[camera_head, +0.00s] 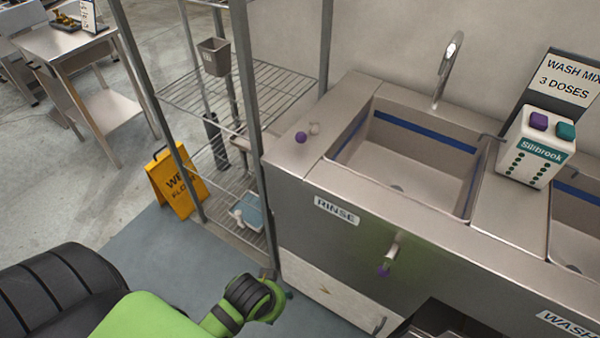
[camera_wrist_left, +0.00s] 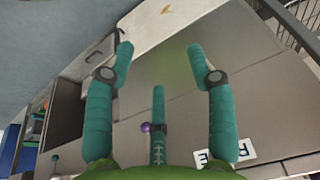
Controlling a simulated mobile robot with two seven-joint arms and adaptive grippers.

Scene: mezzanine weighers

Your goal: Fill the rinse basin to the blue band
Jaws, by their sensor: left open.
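The rinse basin (camera_head: 335,158) is the left sink, below a curved faucet (camera_head: 450,65). Its blue band (camera_head: 425,132) runs around the inner walls; the floor and drain show and I see no water. My left gripper (camera_head: 276,287) is low before the cabinet's left end. In the left wrist view (camera_wrist_left: 160,58) its teal fingers are spread and empty, with a purple tip (camera_wrist_left: 146,128) beyond them. My right gripper is not in view.
A white Silibrook dispenser (camera_head: 530,158) stands between the basins, below a WASH MIX sign (camera_head: 568,82). A wire shelf rack (camera_head: 190,95) stands left of the cabinet, with a yellow wet-floor sign (camera_head: 176,182) beside it. A steel table (camera_head: 62,45) is at far left.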

